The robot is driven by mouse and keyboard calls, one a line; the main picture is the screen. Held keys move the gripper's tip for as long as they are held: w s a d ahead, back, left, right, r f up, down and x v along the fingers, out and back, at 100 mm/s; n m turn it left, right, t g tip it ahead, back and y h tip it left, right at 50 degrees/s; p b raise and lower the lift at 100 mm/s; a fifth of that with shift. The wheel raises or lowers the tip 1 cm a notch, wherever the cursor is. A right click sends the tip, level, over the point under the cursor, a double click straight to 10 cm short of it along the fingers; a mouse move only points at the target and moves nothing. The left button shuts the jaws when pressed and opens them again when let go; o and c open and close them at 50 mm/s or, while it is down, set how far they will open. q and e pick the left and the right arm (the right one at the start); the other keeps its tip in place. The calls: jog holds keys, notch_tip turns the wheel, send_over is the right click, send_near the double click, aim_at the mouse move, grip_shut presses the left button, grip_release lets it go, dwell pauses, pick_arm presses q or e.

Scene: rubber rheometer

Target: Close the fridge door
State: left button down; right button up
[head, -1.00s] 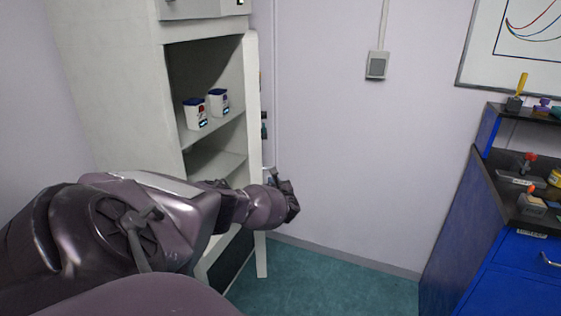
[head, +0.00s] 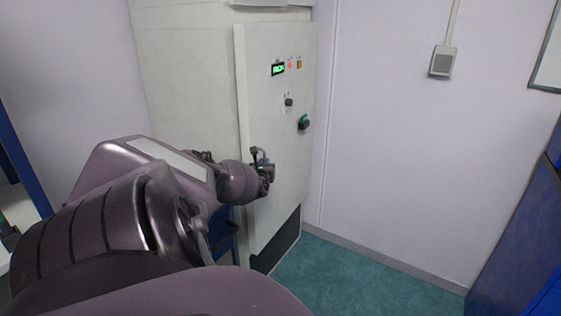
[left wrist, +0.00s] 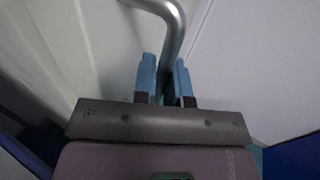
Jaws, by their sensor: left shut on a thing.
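The fridge is a tall pale cabinet; its white door (head: 278,110) faces me in the head view and covers the shelves. A lighter door edge stands out along its left side, and I cannot tell whether it is fully flush. My left gripper (head: 264,173) is at the lower middle of the door's front. In the left wrist view its two blue fingers (left wrist: 164,82) are shut on the bent metal door handle (left wrist: 172,30). The gripped part is mostly hidden between the fingers. My right gripper is not in view.
The door carries a small green display (head: 278,70), knobs and coloured lights. A grey wall box (head: 443,61) hangs to the right. A blue cabinet (head: 520,245) stands at the right edge. The green floor (head: 345,275) between is clear.

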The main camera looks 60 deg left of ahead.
pick_arm(q)
jog(key=s+a, duration=0.1)
jog(key=a+b, duration=0.1)
jog(key=shift+s+a, duration=0.3)
jog(key=shift+s, duration=0.1)
jog(key=shift+s+a+r, duration=0.15)
jog(key=shift+a, duration=0.05)
jog(key=shift+s+a+r, duration=0.15)
jog(key=shift+a+r, duration=0.05)
jog(key=shift+r, duration=0.05)
jog(key=c, duration=1.2)
grip_release()
jog(key=shift+s+a+f, duration=0.1)
jog(key=shift+a, duration=0.05)
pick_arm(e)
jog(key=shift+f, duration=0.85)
pick_arm(q)
jog(key=shift+f, duration=0.1)
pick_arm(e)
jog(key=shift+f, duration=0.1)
